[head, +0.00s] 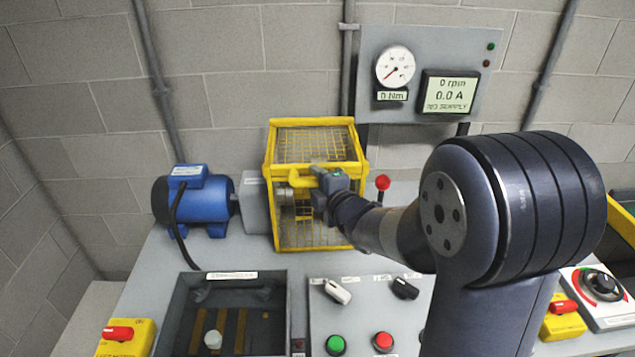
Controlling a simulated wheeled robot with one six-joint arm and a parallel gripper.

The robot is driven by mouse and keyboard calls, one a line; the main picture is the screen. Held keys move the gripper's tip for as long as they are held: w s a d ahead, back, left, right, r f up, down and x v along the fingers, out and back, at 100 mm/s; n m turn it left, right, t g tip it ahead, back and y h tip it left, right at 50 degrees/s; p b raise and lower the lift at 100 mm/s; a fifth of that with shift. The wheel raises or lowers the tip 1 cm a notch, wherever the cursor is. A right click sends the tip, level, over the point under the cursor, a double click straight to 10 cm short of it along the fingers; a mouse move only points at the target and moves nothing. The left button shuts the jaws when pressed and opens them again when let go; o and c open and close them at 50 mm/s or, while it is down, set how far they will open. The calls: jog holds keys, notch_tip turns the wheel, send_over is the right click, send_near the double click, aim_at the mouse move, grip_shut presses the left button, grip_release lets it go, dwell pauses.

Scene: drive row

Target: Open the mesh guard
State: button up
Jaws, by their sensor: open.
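The yellow mesh guard (312,147) is a framed cage standing on the grey bench in the middle of the head view. A yellow handle (319,179) shows on its front side. My gripper (315,190) is at the guard's front, right by the handle, with its jaws apart. I cannot tell whether it touches the handle. My gripper and wrist hide part of the guard's right front. A metal shaft part (284,196) shows at the guard's left.
A blue motor (207,200) stands left of the guard. A red-knobbed lever (382,183) stands to its right. A gauge panel (404,106) hangs behind. A control box (355,318) with switches and buttons and a dark tray (266,281) are in front.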

grip_shut()
dwell(0.3)
jog(key=shift+r, duration=0.1)
